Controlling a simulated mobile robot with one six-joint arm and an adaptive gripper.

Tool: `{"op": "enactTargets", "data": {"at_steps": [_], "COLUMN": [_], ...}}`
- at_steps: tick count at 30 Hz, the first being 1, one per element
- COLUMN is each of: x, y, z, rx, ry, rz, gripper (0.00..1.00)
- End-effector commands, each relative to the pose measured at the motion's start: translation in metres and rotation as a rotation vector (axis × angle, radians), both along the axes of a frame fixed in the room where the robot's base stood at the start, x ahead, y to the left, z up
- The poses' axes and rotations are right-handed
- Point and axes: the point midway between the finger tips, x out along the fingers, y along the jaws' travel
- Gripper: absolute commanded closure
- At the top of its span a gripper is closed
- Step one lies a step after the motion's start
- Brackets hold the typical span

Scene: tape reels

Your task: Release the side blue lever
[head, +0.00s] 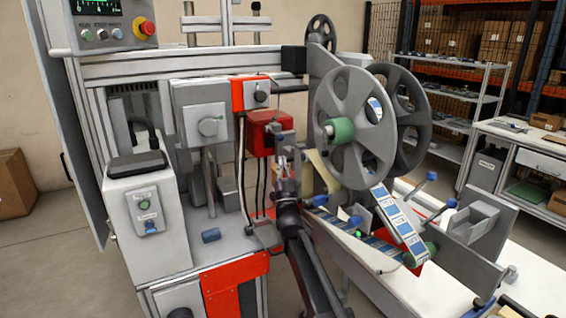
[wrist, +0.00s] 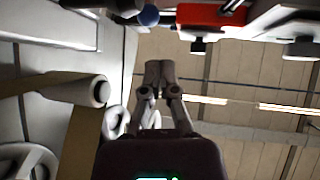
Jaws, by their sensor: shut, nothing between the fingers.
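Several blue-tipped levers show in the head view, and I cannot tell which is the side one. One blue knob (head: 320,200) is just right of my arm, another (head: 355,221) is beside the label strip, and others (head: 431,176) are further right.
Grey reels (head: 355,118) with a green hub stand right of my gripper. A red box (head: 268,132) and hanging cables are close to its left. Shelves (head: 455,90) stand behind at right.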

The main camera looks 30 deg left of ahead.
Motion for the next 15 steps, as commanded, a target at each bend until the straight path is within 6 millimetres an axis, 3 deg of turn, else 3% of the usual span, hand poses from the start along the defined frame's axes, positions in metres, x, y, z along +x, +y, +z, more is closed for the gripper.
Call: {"op": "enactTargets", "data": {"at_steps": [15], "x": [0.028], "y": [0.02], "z": [0.044], "rx": [0.0], "ry": [0.0], "rz": [-0.001], "gripper": [1.0]}}
